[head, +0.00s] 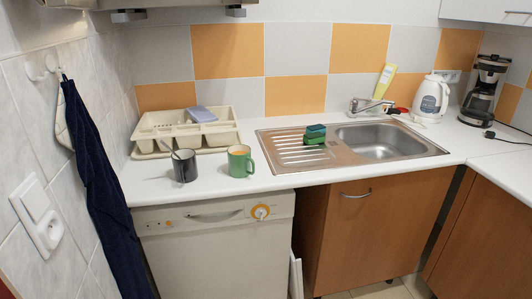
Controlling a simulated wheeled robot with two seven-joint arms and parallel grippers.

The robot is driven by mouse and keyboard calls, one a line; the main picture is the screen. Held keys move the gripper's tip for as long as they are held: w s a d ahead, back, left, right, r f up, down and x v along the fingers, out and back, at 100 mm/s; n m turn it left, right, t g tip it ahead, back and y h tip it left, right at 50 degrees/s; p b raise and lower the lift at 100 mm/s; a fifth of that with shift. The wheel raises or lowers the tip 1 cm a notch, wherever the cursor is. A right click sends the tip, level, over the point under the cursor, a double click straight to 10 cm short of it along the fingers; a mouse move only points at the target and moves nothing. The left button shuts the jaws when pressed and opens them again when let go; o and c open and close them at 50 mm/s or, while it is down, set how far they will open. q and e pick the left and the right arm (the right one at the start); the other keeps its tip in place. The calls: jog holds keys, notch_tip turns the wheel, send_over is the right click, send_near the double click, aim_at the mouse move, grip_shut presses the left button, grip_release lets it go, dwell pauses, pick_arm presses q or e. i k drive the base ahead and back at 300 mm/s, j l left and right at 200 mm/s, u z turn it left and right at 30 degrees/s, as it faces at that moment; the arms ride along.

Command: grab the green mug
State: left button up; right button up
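The green mug (239,161) stands upright on the white counter, near the front edge above the dishwasher. Its rim shows a tan or orange inside, and its handle is on the right side. A dark grey mug (185,166) with a spoon-like stick in it stands just left of it, a small gap apart. Neither of my grippers can be seen in the head view.
A beige dish rack (148,147) stands behind the mugs. The steel sink (380,142) with green sponges (315,133) on its drainboard is to the right. A white kettle (430,98) and a coffee maker (486,90) stand at the right. Bare counter (276,182) lies right of the green mug.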

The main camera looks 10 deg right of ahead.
aim_at(239, 158)
jog(key=i+l, duration=0.15)
jog(key=l, duration=0.3)
jog(key=i+l, duration=0.1)
jog(key=l, duration=0.3)
jog(key=i+l, duration=0.15)
jog(key=l, duration=0.3)
jog(key=i+l, duration=0.1)
jog(key=l, duration=0.35)
jog(key=i+l+u, duration=0.1)
jog(key=l, duration=0.3)
jog(key=i+l, duration=0.15)
jog(key=l, duration=0.3)
